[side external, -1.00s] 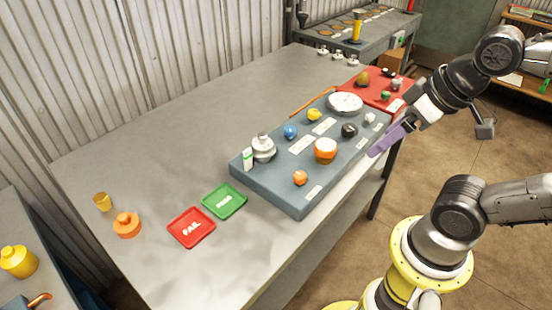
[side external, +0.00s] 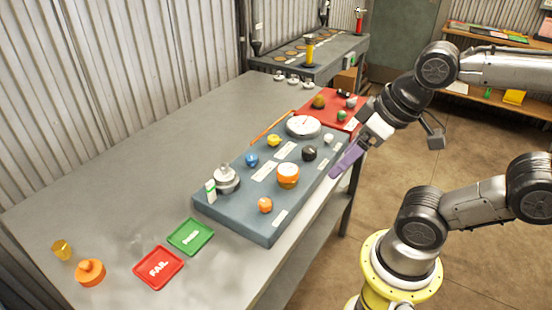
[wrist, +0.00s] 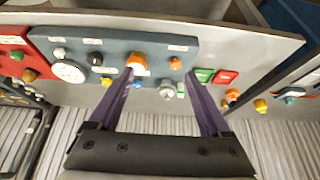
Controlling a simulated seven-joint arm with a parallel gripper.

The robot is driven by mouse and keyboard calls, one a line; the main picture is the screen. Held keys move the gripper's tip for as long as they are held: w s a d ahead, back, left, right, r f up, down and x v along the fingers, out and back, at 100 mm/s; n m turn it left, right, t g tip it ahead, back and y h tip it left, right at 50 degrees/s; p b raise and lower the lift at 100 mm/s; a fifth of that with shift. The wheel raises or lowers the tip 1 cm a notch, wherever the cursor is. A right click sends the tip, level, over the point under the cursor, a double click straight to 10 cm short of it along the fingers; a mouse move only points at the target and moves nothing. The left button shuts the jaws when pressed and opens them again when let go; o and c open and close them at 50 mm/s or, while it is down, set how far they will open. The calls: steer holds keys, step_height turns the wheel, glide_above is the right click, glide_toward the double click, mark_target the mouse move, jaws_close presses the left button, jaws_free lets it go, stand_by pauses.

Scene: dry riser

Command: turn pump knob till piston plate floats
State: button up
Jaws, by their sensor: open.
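A blue-grey panel (side external: 238,224) lies on the table. It bears a large orange knob with a pale band (side external: 288,176) and a smaller orange knob (side external: 265,205); I cannot tell from the labels which is the pump knob. A stacked silver piece (side external: 226,180), likely the piston plate, stands at its left end; I cannot tell whether it floats. My gripper (side external: 346,160) is open and empty, its purple fingers by the panel's right edge, apart from the knobs. In the wrist view my gripper (wrist: 159,74) shows its left fingertip in line with the large orange knob (wrist: 137,62).
The panel also has a round white dial (side external: 303,126) and black (side external: 309,153), blue (side external: 252,160) and yellow (side external: 274,140) knobs. A red board (side external: 330,106) lies behind. Red (side external: 158,267) and green (side external: 190,236) trays and an orange piece (side external: 90,273) lie left on bare table.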

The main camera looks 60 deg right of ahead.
steer(key=w+d+r+m, duration=0.1)
steer(key=w+d+r, duration=0.1)
steer(key=w+r, duration=0.2)
steer(key=m+g, duration=0.5)
glide_above(310, 149)
step_height(310, 149, down, 6)
step_height(310, 149, down, 13)
steer(key=shift+r, duration=0.15)
